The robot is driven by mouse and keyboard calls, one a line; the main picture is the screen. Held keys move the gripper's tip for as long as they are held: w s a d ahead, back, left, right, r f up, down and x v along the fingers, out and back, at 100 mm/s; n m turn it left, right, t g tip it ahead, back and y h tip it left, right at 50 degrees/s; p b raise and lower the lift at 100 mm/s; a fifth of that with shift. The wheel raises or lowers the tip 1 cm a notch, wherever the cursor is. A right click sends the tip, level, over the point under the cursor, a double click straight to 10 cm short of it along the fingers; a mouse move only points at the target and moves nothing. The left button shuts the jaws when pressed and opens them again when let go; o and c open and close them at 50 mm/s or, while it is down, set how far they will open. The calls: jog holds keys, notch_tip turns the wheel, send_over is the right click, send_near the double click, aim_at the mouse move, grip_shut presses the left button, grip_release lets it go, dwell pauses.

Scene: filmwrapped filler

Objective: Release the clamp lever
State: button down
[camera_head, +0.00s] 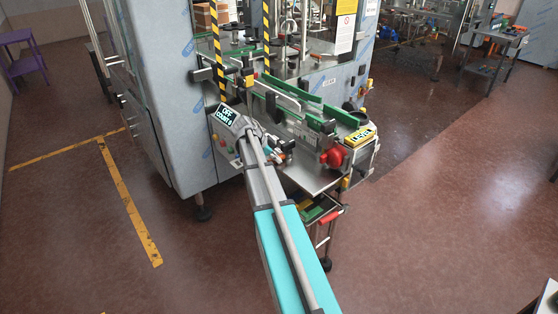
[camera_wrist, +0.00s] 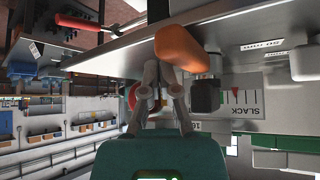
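An orange lever handle (camera_wrist: 182,48) with a dark hub below it shows in the wrist view, under a grey plate. I take it to be the clamp lever. A scale marked SLACK (camera_wrist: 247,98), with a red mark, is to its right. My gripper (camera_wrist: 158,68) has its grey fingertips right by the handle's left end, fairly close together; whether they touch or grip it is unclear. In the head view, my gripper (camera_head: 281,150) is at the front of the machine, beside the control box; the lever is not clear there.
The control box (camera_head: 226,116) reads OFF and COUNT 0. A red knob (camera_head: 334,157) and a yellow label block (camera_head: 360,135) are right of my gripper. Green guide rails (camera_head: 312,101) run behind it. Open floor lies left and right of the machine.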

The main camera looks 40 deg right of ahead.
jog(key=shift+w+a, duration=0.1)
jog(key=shift+w, duration=0.45)
jog(key=shift+s+a, duration=0.1)
jog(key=shift+s, duration=0.7)
jog(key=s, duration=0.3)
jog(key=shift+r+p, duration=0.35)
jog(key=shift+p, duration=0.05)
jog(key=w+r+p, duration=0.4)
jog(key=r+p, duration=0.1)
jog(key=shift+d+r, duration=0.1)
jog(key=shift+d, duration=0.1)
jog(key=shift+w+r+p, duration=0.9)
jog(key=shift+r+p, duration=0.15)
jog(key=shift+p, duration=0.1)
jog(key=shift+a, duration=0.15)
jog(key=s+a+f+n+t+y, duration=0.1)
jog(key=s+a+n, duration=0.5)
jog(key=a, duration=0.6)
jog(key=s+a+f+n+t+y, duration=0.1)
jog(key=s+a+n+y, duration=0.2)
jog(key=s+a+n, duration=0.3)
jog(key=s+a+f+n+t+y, duration=0.1)
jog(key=s+a+f+n+y, duration=0.1)
jog(key=s+a+n, duration=0.4)
jog(key=a+n, duration=0.5)
jog(key=a, duration=0.7)
jog(key=shift+a+n+t+y, duration=0.3)
jog(key=shift+a+t+y, duration=0.1)
